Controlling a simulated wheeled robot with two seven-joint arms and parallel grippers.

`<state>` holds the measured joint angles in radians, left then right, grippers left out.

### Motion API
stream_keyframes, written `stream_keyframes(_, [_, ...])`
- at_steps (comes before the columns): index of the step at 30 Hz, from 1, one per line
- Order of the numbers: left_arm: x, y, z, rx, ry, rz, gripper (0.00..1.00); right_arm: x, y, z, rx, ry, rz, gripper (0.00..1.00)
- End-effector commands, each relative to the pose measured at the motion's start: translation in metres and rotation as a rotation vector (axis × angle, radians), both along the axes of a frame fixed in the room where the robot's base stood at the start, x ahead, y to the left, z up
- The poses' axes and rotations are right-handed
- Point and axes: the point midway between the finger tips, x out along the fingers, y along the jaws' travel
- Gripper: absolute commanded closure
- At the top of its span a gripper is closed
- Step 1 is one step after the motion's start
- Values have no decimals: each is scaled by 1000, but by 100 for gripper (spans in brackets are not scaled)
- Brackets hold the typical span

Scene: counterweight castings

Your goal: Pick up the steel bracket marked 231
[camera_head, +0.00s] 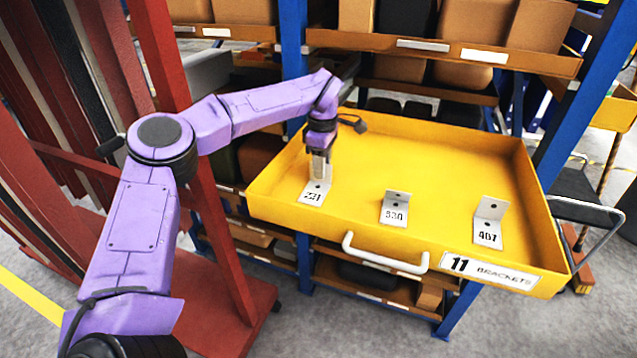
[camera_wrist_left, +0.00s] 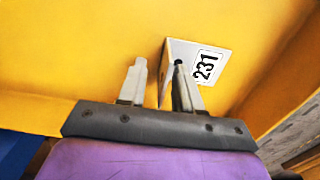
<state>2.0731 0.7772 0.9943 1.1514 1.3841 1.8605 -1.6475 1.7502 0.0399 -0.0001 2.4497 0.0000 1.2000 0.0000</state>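The steel bracket marked 231 (camera_head: 313,194) rests in the yellow drawer at its left side, label flange flat on the floor. My left gripper (camera_head: 319,174) is directly over it, pointing down, and hides most of its upright flange in the head view. In the left wrist view the two fingers of my left gripper (camera_wrist_left: 158,64) are apart. The upright flange of the bracket (camera_wrist_left: 206,66) stands between them, with a visible gap to the left finger. Contact with the right finger cannot be told. My right gripper is not in view.
The yellow drawer (camera_head: 345,226) has raised walls and a front handle (camera_head: 385,259). A blue-post rack (camera_head: 293,40) with boxes is behind; a red frame (camera_head: 215,240) stands left.

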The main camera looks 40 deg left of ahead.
Motion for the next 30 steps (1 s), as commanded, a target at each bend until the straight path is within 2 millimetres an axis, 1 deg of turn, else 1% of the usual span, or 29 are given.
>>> stream_keyframes(3, [0,0,-6,-2,-1,0,66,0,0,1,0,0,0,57])
stream_keyframes(7, [0,0,-5,-1,-2,1,66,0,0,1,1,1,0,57])
stream_keyframes(8, [0,0,-5,-1,-2,1,69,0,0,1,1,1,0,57])
stream_keyframes(9, [0,0,-5,-1,-2,0,82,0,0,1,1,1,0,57])
stream_keyframes(11, [0,0,-5,-1,-2,0,100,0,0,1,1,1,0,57])
stream_keyframes(23, [0,0,-4,0,-2,0,100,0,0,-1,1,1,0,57])
stream_keyframes(26, [1,0,6,1,-5,1,100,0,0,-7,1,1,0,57])
stream_keyframes(29, [1,0,26,1,-8,1,100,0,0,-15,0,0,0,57])
stream_keyframes(30, [-5,-8,35,0,-8,-3,100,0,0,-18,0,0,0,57])
